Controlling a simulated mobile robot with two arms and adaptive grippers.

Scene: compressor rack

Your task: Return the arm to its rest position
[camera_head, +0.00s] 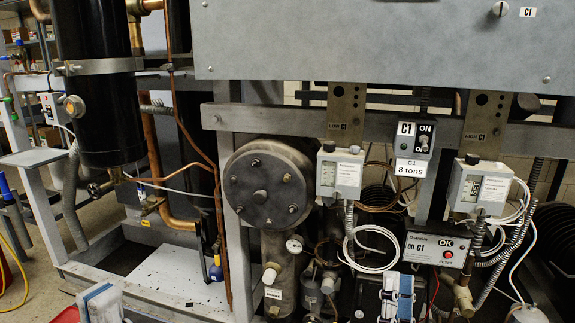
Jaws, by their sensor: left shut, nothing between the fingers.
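My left gripper (100,303) shows at the lower left edge of the head view as a pale block with blue edging. It is shut and holds nothing, and the bottom of the picture cuts it off. It appears in front of the rack's lower frame, apart from the gauges and switches. My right gripper (400,297) shows at the bottom, right of centre, as a white and blue part with dark pieces beside it. It appears in front of the lower compressor parts, below the OIL C1 box (435,249). Its fingertips cannot be made out. Both arms are mostly out of view.
A rack with a grey panel (380,40) fills the view. Two pressure switches (340,172) (481,188), a C1 ON/OFF switch (414,138), a round flanged cover (268,186), a black cylinder (98,85) and loose cables crowd it. Some floor is clear at left.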

